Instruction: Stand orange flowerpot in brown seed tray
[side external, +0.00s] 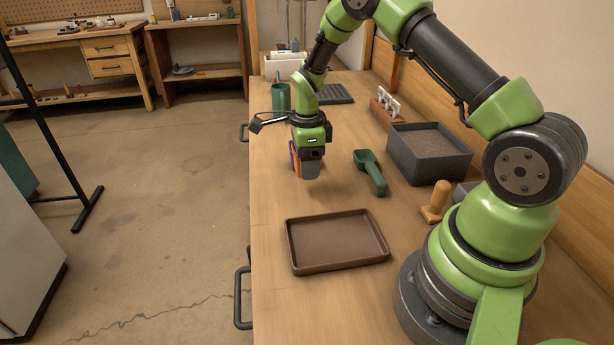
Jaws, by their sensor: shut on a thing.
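The brown seed tray (338,262) lies flat and empty on the wooden bench, near the front. My gripper (307,172) points down above the bench, behind the tray and slightly to its left. It is shut on the orange flowerpot (293,157), of which only a narrow orange strip shows at the gripper's left side. The rest of the pot is hidden by the gripper, so its tilt and its exact height over the bench cannot be told. The gripper and pot are apart from the tray.
A green scoop (371,173) lies right of my gripper. A grey bin of soil (428,152) and a wooden tamper (437,202) stand farther right. A green cup (280,96) and a dark ribbed tray (334,94) are behind. Bare bench lies between gripper and seed tray.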

